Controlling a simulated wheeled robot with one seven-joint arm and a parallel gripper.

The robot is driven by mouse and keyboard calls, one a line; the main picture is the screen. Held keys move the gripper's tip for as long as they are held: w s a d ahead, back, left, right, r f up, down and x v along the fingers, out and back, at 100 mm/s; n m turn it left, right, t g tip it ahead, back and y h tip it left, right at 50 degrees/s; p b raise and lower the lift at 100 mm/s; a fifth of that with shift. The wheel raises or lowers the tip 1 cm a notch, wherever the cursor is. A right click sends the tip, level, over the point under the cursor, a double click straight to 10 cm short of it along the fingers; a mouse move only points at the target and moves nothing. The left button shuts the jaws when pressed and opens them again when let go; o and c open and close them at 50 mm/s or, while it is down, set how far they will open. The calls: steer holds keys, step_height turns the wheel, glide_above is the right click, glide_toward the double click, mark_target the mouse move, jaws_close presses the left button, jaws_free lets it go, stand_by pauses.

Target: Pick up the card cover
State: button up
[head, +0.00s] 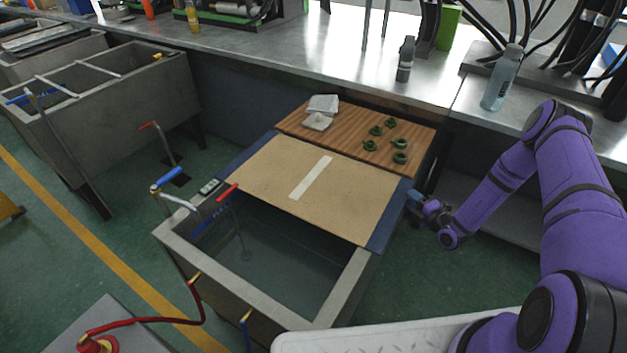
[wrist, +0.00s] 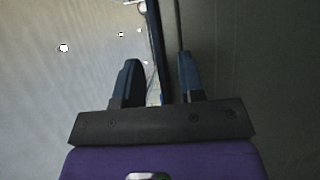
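The card cover (head: 270,168) is a flat tan sheet with a pale strip along its middle. It lies over the back part of the grey water tank (head: 180,227), with dark blue edging at both sides. My gripper (head: 413,198) is at the sheet's right, beside the blue edging, and small in the head view. In the wrist view my gripper (wrist: 159,70) has its two dark fingers apart, with a thin dark blue edge running between them. Whether either finger touches that edge cannot be told.
A wooden board (head: 345,140) behind the cover bears several green pieces and a white stack (head: 322,104). A metal bench (head: 340,65) with a clear bottle (head: 502,78) runs behind. A red-handled rod stands in the tank. Green floor lies right of the tank.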

steer(key=shift+w+a, duration=0.1)
steer(key=shift+w, duration=0.1)
jaws_close()
steer(key=shift+r, duration=0.15)
